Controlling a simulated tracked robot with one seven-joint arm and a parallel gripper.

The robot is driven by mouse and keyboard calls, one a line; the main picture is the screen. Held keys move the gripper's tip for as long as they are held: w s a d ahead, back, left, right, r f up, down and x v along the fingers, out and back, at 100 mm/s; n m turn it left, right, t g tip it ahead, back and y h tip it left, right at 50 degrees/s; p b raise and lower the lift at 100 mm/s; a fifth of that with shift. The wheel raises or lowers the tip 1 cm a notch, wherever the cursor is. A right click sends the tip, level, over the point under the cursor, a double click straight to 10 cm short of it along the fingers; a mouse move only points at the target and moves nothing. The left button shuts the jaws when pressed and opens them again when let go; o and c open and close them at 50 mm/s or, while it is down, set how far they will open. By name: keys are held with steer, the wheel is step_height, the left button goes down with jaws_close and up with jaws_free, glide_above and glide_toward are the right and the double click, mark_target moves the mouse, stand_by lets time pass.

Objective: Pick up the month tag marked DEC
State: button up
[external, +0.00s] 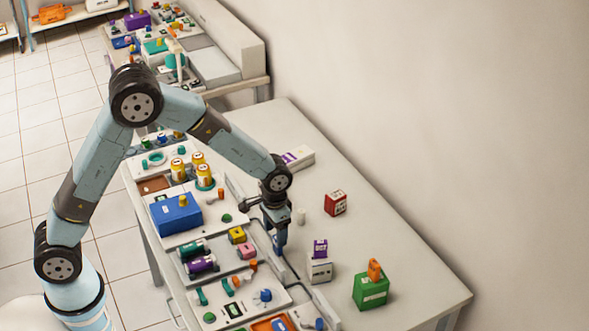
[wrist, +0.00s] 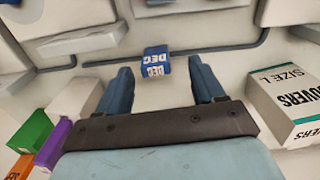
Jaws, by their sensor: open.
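The month tag marked DEC (wrist: 156,62) is a small blue block with white lettering. In the wrist view it lies on the pale surface just beyond and between my fingertips, beside a dark rail. My gripper (wrist: 160,68) is open, with its two blue fingers apart and nothing held between them. In the external view my gripper (external: 280,240) points down close to the table, beside the edge of the tray with coloured items. I cannot make out the tag there; the gripper seems to hide it.
A white covers box (wrist: 285,105) stands close on the right in the wrist view; green (wrist: 30,130) and purple (wrist: 52,142) items stand at left. In the external view a red box (external: 335,203) and a green box (external: 370,290) stand on the table, with free room toward the wall.

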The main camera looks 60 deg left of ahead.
steer(key=shift+w+d+f, duration=0.1)
steer(key=shift+d+f, duration=0.05)
steer(key=shift+f, duration=1.15)
steer(key=shift+w+d+f, duration=0.1)
steer(key=shift+f, duration=1.2)
steer(key=shift+c, duration=0.5)
steer(key=c, duration=1)
